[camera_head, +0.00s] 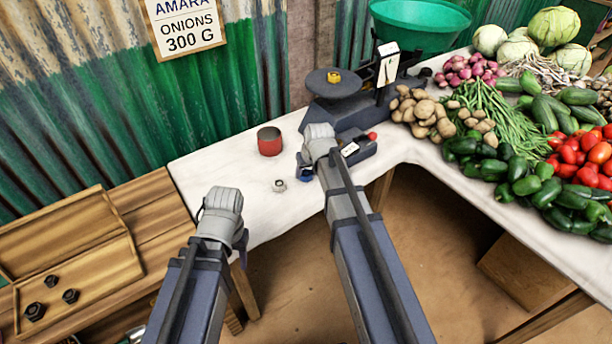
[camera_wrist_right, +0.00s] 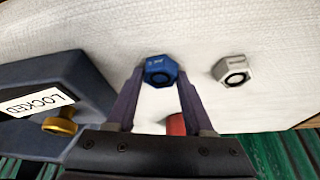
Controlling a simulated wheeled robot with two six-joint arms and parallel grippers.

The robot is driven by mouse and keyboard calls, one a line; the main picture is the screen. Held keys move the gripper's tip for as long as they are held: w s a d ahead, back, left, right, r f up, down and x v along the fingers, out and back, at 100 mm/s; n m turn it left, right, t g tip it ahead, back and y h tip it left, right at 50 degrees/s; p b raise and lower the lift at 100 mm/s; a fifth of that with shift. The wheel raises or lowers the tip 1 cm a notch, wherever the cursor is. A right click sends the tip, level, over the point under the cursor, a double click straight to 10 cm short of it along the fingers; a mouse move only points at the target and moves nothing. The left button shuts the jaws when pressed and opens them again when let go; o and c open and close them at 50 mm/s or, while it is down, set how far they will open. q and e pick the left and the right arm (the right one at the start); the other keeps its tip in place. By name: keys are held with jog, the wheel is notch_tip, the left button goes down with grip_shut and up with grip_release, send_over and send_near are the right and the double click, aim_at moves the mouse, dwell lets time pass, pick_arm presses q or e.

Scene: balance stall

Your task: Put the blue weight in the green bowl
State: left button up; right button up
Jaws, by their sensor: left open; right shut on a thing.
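The blue weight (camera_wrist_right: 161,71) is between the fingertips of my right gripper (camera_wrist_right: 158,85) in the right wrist view. My right gripper is shut on it, above or at the white counter; I cannot tell if it touches the counter. In the head view the blue weight (camera_head: 305,173) shows partly beside my right gripper (camera_head: 312,165). The green bowl (camera_head: 420,24) sits on the scale at the back, and the part of it in view looks empty. My left gripper (camera_head: 207,208) is open and empty, left of the counter's front edge.
A silver weight (camera_head: 279,185) stands on the white counter (camera_head: 235,170), with a red tin (camera_head: 269,141) behind it. The dark scale (camera_head: 345,108) carries a yellow weight (camera_head: 333,77) on its plate. A box marked LOCKED (camera_wrist_right: 50,95) is close to my right gripper. Vegetables fill the right.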

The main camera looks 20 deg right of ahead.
aim_at(307, 174)
grip_shut()
notch_tip(307, 174, up, 10)
jog(key=p, duration=1)
